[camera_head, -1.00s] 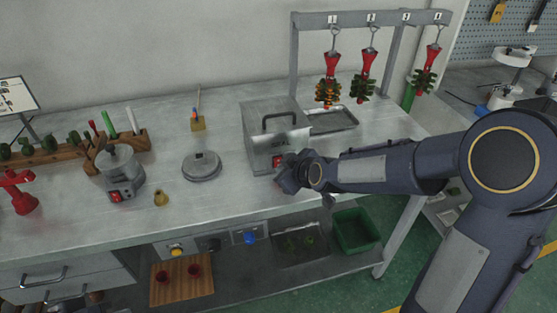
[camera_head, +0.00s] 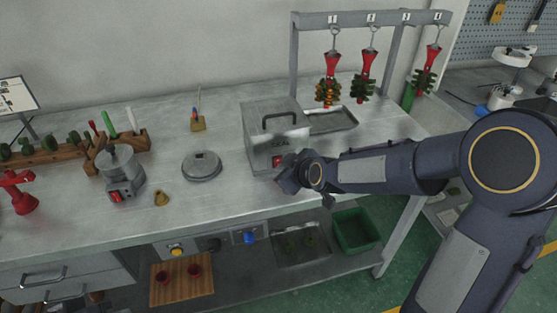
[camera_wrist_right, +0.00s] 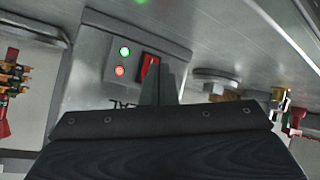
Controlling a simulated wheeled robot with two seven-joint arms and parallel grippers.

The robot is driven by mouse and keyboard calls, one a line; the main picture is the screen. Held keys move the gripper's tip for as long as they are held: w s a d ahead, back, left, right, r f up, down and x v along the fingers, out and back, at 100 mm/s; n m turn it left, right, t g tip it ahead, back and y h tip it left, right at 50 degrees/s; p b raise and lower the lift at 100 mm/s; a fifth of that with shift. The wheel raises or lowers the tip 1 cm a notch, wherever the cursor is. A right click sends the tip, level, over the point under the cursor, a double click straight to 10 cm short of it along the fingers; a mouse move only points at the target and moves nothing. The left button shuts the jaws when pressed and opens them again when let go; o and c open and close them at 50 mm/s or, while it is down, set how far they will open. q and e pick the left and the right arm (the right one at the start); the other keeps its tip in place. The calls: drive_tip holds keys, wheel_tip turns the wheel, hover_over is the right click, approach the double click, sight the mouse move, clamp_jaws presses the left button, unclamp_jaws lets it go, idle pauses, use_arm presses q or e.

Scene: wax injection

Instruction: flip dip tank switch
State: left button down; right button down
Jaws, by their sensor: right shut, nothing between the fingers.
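The dip tank (camera_head: 265,130) is a grey metal box with a black lid handle, standing on the bench. Its red switch (camera_head: 277,161) is low on the front face. In the right wrist view the red switch (camera_wrist_right: 149,64) sits beside a lit green lamp (camera_wrist_right: 125,51) and a lit red lamp (camera_wrist_right: 119,71). My right gripper (camera_head: 286,184) is at the lower front of the tank, just below the switch in the head view. In the wrist view its shut fingers (camera_wrist_right: 160,84) overlap part of the switch; I cannot tell whether they touch it. My left gripper is not in view.
A rack (camera_head: 370,18) with red and green wax trees stands behind right, above a metal tray (camera_head: 333,120). A round grey lid-like disc (camera_head: 201,166) and a small pot (camera_head: 119,170) with its own red switch are left.

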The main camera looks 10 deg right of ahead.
idle(0.8)
drive_tip(key=shift+w, duration=0.4)
drive_tip(key=shift+w, duration=0.3)
idle(0.6)
drive_tip(key=shift+s, duration=0.15)
drive_tip(key=shift+s, duration=0.6)
drive_tip(key=shift+s+f, duration=0.15)
drive_tip(key=shift+s, duration=1.1)
drive_tip(key=shift+s+f, duration=0.15)
drive_tip(key=shift+s, duration=1.05)
